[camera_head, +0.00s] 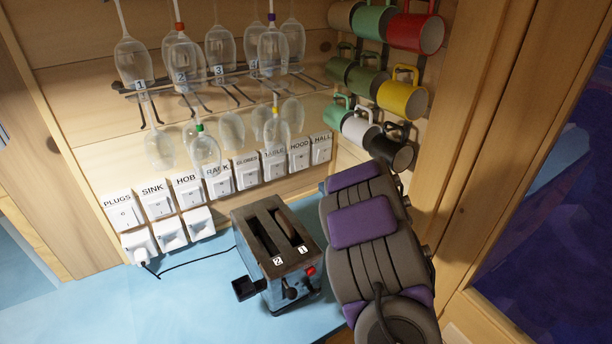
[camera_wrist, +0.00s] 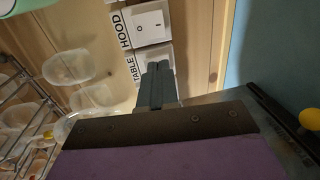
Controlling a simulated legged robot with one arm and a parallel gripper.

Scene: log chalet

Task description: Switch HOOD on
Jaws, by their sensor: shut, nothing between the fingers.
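The HOOD switch (camera_head: 299,160) is a white rocker in a row of labelled switches on the wooden back wall, second from the right end. It also shows in the wrist view (camera_wrist: 151,25), top centre, beside its HOOD label; I cannot tell which way the rocker is set. My gripper (camera_wrist: 158,68) is shut and empty, with its dark fingertips just below the HOOD switch in the wrist view. They overlap the TABLE switch (camera_wrist: 155,53) and partly hide it. Contact cannot be told. In the head view my arm hides the fingers.
A toaster (camera_head: 275,250) stands on the blue counter (camera_head: 195,305), beside my arm. Glasses (camera_head: 219,52) hang from a wire rack above the switches. Several mugs (camera_head: 403,93) hang on the right wall near my arm. A plug (camera_head: 141,248) with a black cable sits lower left.

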